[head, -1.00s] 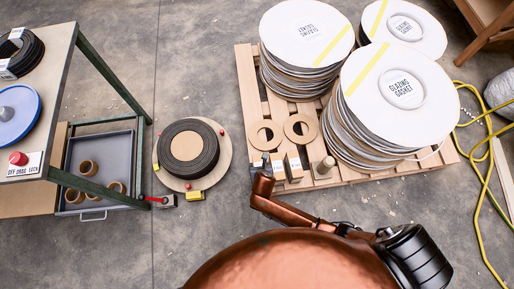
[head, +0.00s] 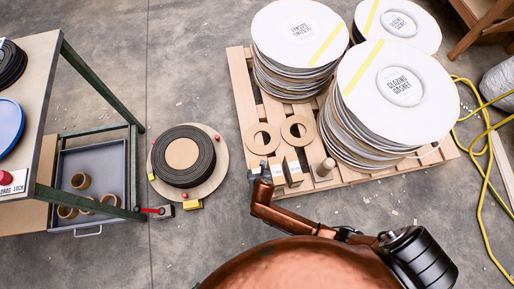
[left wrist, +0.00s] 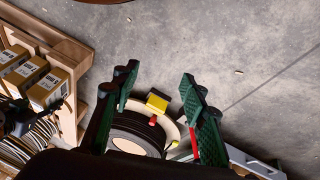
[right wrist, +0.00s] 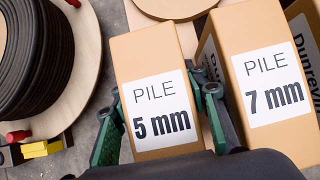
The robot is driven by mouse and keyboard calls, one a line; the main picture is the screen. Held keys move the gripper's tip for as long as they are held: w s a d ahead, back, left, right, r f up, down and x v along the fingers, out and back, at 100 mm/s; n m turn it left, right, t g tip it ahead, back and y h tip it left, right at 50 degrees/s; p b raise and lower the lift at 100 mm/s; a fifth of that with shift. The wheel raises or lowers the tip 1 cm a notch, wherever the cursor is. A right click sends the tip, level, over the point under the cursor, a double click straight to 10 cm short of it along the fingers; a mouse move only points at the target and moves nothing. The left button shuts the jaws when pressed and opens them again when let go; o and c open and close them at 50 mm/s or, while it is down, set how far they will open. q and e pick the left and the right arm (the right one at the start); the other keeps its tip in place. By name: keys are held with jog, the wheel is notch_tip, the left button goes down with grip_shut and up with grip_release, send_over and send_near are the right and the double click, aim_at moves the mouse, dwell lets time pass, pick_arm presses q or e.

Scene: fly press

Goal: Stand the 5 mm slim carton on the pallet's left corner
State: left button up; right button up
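The 5 mm carton (right wrist: 150,75) is a slim tan box with a white "PILE 5 mm" label. In the right wrist view it stands upright between the fingers of my right gripper (right wrist: 165,120). In the head view my right gripper (head: 262,172) is at the pallet's (head: 330,183) front left corner and mostly hides this carton. The 7 mm carton (right wrist: 265,65) stands just to its right. My left gripper (left wrist: 157,100) is open and empty; it is outside the head view.
A third carton (right wrist: 307,45) stands beyond the 7 mm one. Two cardboard rings (head: 263,138) and tall gasket stacks (head: 375,130) lie on the pallet. A dark coil on a round board (head: 215,178) is left of the pallet. A workbench (head: 40,110) is farther left.

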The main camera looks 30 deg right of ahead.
jog(key=shift+o, duration=0.6)
jog(key=shift+r, duration=0.25)
jog(key=p+v, duration=0.4)
jog(key=v, duration=0.2)
jog(key=shift+w+r, duration=0.15)
jog(key=shift+r, duration=0.05)
pick_arm(q)
jog(key=s+a+r+g+y+p, duration=0.2)
jog(key=s+a+r+g, duration=0.2)
jog(key=s+a+r, duration=0.3)
pick_arm(e)
jog(key=shift+v, duration=1.85)
jog(key=shift+s+a+r+p, duration=0.15)
jog(key=shift+s+r+p, duration=0.3)
jog(key=shift+r+p, duration=0.1)
jog(key=shift+s+r, duration=0.2)
pick_arm(q)
notch_tip(320, 180, down, 6)
jog(key=s, duration=0.1)
jog(key=shift+s, duration=0.25)
